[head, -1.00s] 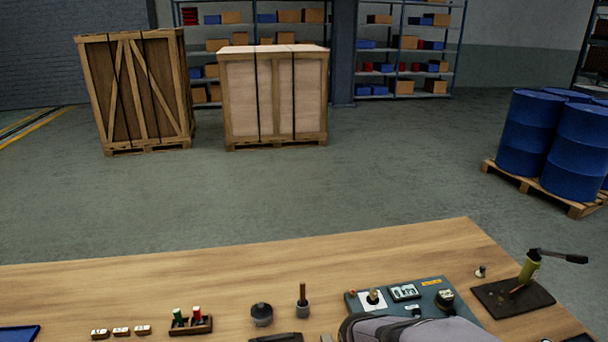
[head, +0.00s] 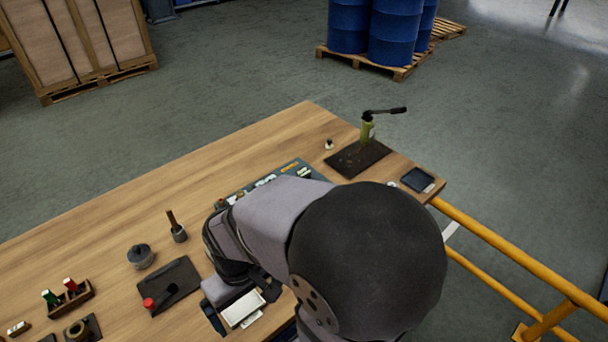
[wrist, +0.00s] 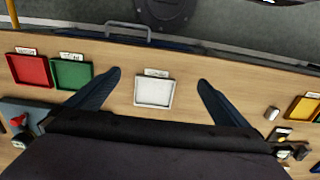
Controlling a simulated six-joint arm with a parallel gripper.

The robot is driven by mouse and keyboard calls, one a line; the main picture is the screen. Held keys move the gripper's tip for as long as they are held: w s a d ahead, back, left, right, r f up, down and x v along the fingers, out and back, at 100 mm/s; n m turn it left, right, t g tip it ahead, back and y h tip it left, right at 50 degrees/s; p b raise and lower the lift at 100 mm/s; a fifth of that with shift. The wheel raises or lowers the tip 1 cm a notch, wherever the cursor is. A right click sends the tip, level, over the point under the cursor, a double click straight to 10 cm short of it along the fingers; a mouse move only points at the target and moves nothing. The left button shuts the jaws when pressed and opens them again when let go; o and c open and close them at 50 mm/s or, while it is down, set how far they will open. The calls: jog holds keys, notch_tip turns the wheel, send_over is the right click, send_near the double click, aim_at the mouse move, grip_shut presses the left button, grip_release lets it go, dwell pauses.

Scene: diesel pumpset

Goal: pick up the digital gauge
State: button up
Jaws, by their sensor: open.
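I cannot make out the digital gauge for certain in either view; my arm covers part of the bench in the head view. My gripper (wrist: 159,78) is open and empty in the wrist view, its two dark fingers wide apart over the bench. A white labelled tray (wrist: 154,92) lies below, between the fingertips, and looks empty. It also shows in the head view (head: 243,308), beside my arm. Small dark items (wrist: 283,133) lie at the right of the wrist view, too small to name.
Red (wrist: 30,70) and green (wrist: 72,73) trays lie left of the fingers, a yellow tray (wrist: 305,108) and metal cylinder (wrist: 272,113) right. The control panel (head: 235,190) is partly behind my arm. A hand pump (head: 368,130) stands at the bench's far right.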

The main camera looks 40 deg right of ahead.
jog(key=c, duration=1)
jog(key=w+d+r+m+t+b, duration=0.1)
jog(key=w+d, duration=0.2)
jog(key=w, duration=0.2)
jog(key=w+d+m, duration=0.1)
jog(key=w+d, duration=0.2)
jog(key=w, duration=0.3)
jog(key=m+t+h+b, duration=0.2)
jog(key=m+t+b, duration=0.1)
jog(key=m+b, duration=0.15)
send_near(304, 173)
jog(key=f+p, duration=0.1)
jog(key=f, duration=0.1)
jog(key=shift+w+p+x, duration=0.15)
jog(key=shift+p+x, duration=0.75)
jog(key=shift+x, duration=1)
jog(key=shift+w+p+x, duration=0.15)
jog(key=shift+p+x, duration=0.7)
jog(key=shift+x, duration=1.05)
